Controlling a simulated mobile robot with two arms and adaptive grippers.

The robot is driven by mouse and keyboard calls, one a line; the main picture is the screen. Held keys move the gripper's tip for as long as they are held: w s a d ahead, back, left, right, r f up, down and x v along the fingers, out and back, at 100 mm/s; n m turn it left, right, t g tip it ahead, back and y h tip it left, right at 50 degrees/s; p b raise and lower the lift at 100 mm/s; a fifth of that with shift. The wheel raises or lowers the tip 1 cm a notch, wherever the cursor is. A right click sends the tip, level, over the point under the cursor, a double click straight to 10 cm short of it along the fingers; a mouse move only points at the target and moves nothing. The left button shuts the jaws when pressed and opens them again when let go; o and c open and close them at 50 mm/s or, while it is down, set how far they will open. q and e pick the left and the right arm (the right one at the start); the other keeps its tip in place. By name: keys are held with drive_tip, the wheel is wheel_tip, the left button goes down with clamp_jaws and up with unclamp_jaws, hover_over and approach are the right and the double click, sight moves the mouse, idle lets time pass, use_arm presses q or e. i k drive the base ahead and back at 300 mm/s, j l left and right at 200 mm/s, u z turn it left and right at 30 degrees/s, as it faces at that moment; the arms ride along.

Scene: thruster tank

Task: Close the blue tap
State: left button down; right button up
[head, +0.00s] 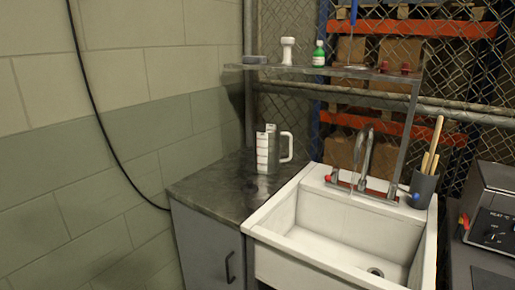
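A metal faucet (366,152) with a curved spout stands at the back rim of the white sink (292,243). A red tap handle (331,177) is at the left end of its base. At the right end a small blue spot, which looks like the blue tap (416,196), shows in front of the dark cup. The blue tap is too small for me to tell how far it is turned. I cannot tell whether water runs from the spout. Neither of my grippers is in view.
A measuring jug (268,150) stands on the dark counter (215,187) left of the sink. A dark cup (425,185) with wooden sticks stands close to the blue tap. A heating device (490,225) is at the right. A shelf (335,72) with a green bottle (319,54) spans above the faucet.

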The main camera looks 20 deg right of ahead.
sight(394, 186)
drive_tip(key=z, duration=1.5)
